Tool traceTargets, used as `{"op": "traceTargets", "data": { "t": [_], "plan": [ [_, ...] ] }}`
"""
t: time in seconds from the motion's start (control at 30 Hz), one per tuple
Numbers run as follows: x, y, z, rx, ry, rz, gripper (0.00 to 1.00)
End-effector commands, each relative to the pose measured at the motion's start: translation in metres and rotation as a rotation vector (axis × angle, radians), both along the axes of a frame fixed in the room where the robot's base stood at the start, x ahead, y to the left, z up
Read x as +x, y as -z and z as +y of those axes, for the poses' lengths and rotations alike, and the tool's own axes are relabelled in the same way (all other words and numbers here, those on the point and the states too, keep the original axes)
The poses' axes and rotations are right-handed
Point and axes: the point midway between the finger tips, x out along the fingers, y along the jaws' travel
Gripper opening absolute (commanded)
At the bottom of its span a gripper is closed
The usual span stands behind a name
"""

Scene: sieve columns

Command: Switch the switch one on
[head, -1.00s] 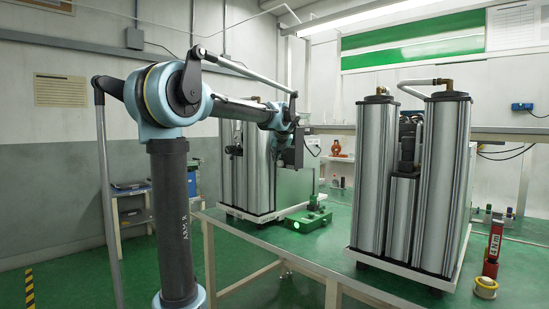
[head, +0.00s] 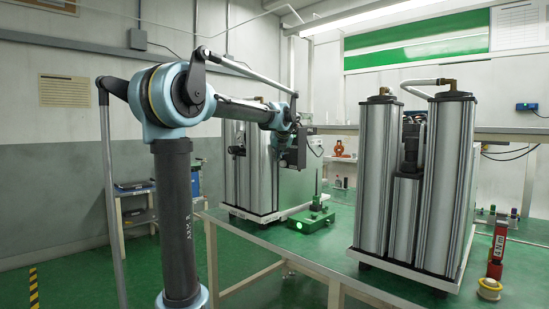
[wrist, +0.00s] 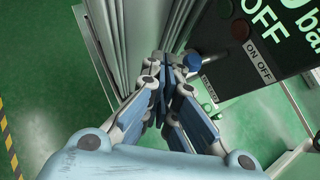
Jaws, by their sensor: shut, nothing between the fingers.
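My gripper (wrist: 167,62) is shut and empty, its fingers together in the wrist view. They are beside the lower edge of a dark panel (wrist: 285,45) printed with OFF, ON OFF and "bar". The panel carries a dull red round button (wrist: 240,30) and other small round parts. A blue rounded piece (wrist: 193,61) shows just right of the fingertips; I cannot tell whether it is a knob or part of my gripper. No switch marked one can be made out. In the head view my gripper (head: 292,158) is in front of the left sieve column unit (head: 262,180).
A green device (head: 311,220) with a lit round spot sits on the green table (head: 290,244). A second column unit (head: 448,185) stands at the right. A red-and-white block (head: 498,243) and a tape roll (head: 488,288) are near the right edge.

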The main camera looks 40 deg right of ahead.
Motion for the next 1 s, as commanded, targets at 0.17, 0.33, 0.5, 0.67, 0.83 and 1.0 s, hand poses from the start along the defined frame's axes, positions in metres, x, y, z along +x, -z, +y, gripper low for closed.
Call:
{"op": "traceTargets", "data": {
  "t": [0.17,0.33,0.5,0.67,0.83,1.0],
  "plan": [
    [0.000,0.000,0.000,0.000,0.000,0.000,0.00],
    [0.000,0.000,0.000,0.000,0.000,0.000,0.00],
    [0.000,0.000,0.000,0.000,0.000,0.000,0.00],
    [-0.001,0.000,-0.002,0.000,0.000,0.000,0.00],
    [-0.003,0.000,-0.007,-0.001,0.001,0.000,0.00],
    [-0.007,0.000,-0.013,0.001,0.001,0.001,0.00]
  ]
}}
